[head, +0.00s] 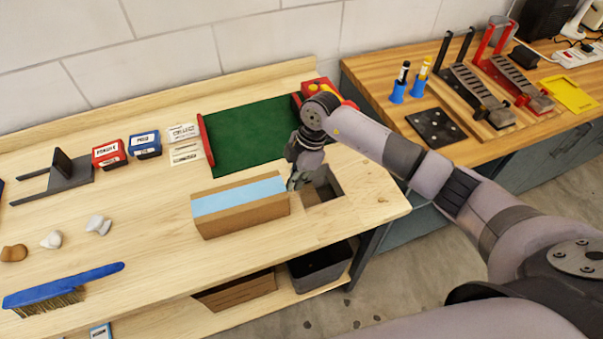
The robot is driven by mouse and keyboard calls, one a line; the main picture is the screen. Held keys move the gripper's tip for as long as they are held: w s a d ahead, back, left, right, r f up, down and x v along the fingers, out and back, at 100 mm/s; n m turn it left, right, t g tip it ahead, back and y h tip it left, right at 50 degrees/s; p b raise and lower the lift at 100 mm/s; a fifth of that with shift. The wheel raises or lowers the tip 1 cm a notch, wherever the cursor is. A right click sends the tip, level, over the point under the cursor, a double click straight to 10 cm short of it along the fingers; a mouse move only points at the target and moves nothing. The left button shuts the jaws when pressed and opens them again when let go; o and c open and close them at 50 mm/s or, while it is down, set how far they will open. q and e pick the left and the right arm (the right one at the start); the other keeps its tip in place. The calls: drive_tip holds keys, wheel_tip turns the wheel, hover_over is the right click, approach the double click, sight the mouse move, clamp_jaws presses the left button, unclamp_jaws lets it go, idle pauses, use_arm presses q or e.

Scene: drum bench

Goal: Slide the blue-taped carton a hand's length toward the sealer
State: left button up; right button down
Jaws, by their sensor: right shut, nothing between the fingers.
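The blue-taped carton (222,222) lies on the wooden bench, a long brown box with a light blue strip along its top. My right gripper (295,184) is shut and empty, pointing down at the carton's right end. It is close to that end; I cannot tell if they touch. A green bed with a red rail (245,140) lies behind the carton, and it may be the sealer. A red part (318,86) at its right end is partly hidden by my right arm. My left gripper is not in view.
A square opening (332,190) in the bench lies just right of the carton, above a dark bin (318,268). A blue brush (62,286) and several small lumps lie at left. Red (109,154) and blue (145,144) boxes stand behind. Bench left of the carton is clear.

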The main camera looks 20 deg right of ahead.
sight(224, 199)
drive_tip(key=a, duration=1.2)
drive_tip(key=s+a, duration=0.1)
drive_tip(key=a, duration=0.5)
drive_tip(key=shift+a, duration=0.1)
